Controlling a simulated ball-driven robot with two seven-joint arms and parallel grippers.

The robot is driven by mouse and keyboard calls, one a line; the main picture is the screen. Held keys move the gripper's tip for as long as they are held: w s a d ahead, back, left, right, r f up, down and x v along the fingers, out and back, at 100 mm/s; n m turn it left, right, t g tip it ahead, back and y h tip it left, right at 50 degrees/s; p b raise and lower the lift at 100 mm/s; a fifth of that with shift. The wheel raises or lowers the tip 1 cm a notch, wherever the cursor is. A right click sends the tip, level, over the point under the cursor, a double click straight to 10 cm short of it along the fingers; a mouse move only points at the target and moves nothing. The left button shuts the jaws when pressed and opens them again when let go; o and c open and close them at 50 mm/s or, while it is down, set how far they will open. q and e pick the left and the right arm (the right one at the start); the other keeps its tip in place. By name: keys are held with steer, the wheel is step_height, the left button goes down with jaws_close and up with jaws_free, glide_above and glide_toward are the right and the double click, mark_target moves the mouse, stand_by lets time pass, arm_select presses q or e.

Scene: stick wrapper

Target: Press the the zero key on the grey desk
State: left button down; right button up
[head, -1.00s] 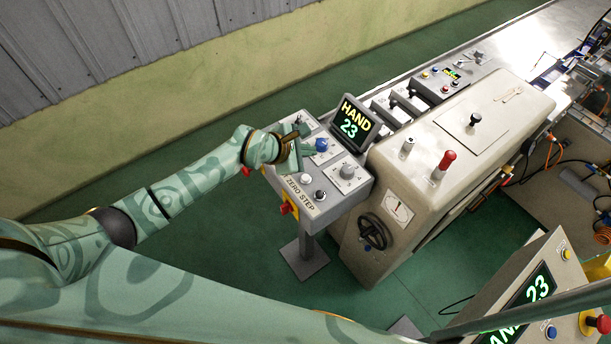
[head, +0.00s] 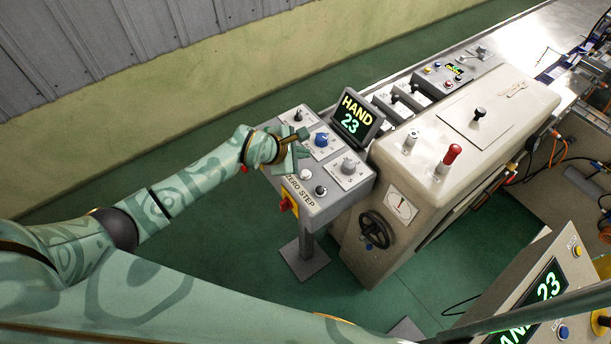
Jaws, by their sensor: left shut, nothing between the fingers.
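The grey desk (head: 335,200) stands on a post near the middle of the head view, its sloped top facing me. The zero key is the small white button (head: 305,174) by the word ZERO on the desk's near edge. A black button (head: 321,190) sits beside it, by the word STEP. My left gripper (head: 300,149) is shut and empty over the desk's left part, just above the white button in the picture. It looks apart from the button, but its height over the desk is hard to judge. My right gripper is not in view.
Green floor is open in front.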

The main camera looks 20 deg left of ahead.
arm_select(q)
steer(key=b, duration=0.3)
glide_above(302, 175)
step_height(302, 175, down, 4)
steer(key=shift+f, duration=0.15)
steer(key=shift+f+b, duration=0.3)
steer(key=shift+f, duration=0.2)
steer(key=shift+f, duration=0.1)
stand_by(1.2)
steer(key=shift+f, duration=0.3)
steer(key=shift+f+b, duration=0.45)
steer(key=shift+b, duration=0.1)
stand_by(0.5)
stand_by(0.3)
steer(key=shift+r+p, duration=0.9)
steer(key=shift+r, duration=0.1)
